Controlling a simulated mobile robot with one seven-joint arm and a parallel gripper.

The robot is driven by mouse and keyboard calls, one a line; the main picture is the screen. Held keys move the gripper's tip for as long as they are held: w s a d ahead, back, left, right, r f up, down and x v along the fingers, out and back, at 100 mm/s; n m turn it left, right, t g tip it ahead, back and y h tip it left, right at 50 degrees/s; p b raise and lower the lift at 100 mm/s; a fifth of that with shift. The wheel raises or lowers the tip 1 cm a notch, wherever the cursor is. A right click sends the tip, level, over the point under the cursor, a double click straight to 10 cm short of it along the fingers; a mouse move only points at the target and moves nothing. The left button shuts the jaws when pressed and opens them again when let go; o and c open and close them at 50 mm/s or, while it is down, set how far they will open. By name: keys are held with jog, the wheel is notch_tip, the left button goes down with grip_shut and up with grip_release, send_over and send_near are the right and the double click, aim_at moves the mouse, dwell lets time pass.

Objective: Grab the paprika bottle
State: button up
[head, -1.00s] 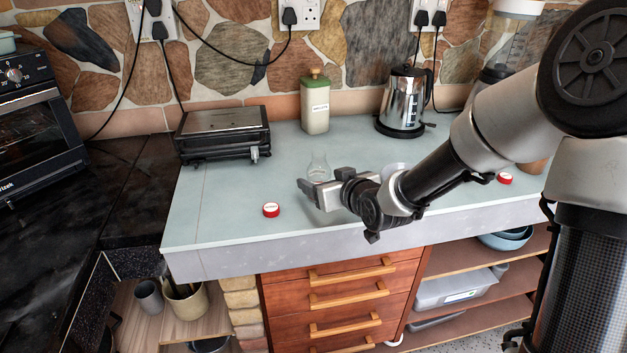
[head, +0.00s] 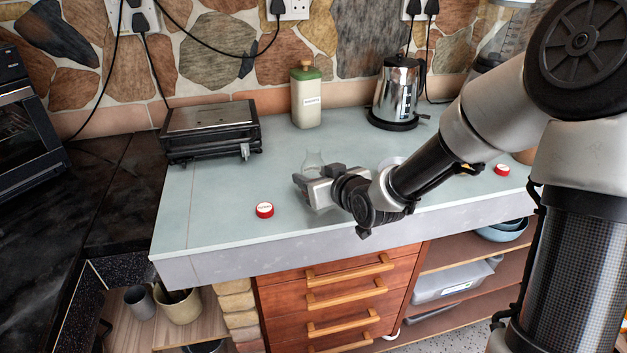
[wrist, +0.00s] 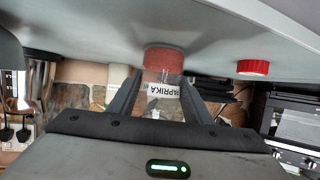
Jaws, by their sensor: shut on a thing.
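The paprika bottle (wrist: 162,90) shows in the wrist view, which is upside down. It has a white PAPRIKA label and a red end (wrist: 163,59) near the counter. My gripper (wrist: 162,93) is shut on it, with a dark finger on either side of the label. In the head view my gripper (head: 303,187) is low over the pale counter. A clear glass shape (head: 313,160) rises just behind it; I cannot tell surely if this is the bottle. My gripper hides what is between the fingers there.
A grill (head: 210,130), a green-topped bottle (head: 306,97) and a kettle (head: 395,92) stand behind. The counter's front left is clear.

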jog(key=shift+r, duration=0.1)
jog(key=shift+r+p, duration=1.9)
jog(key=shift+r, duration=2.95)
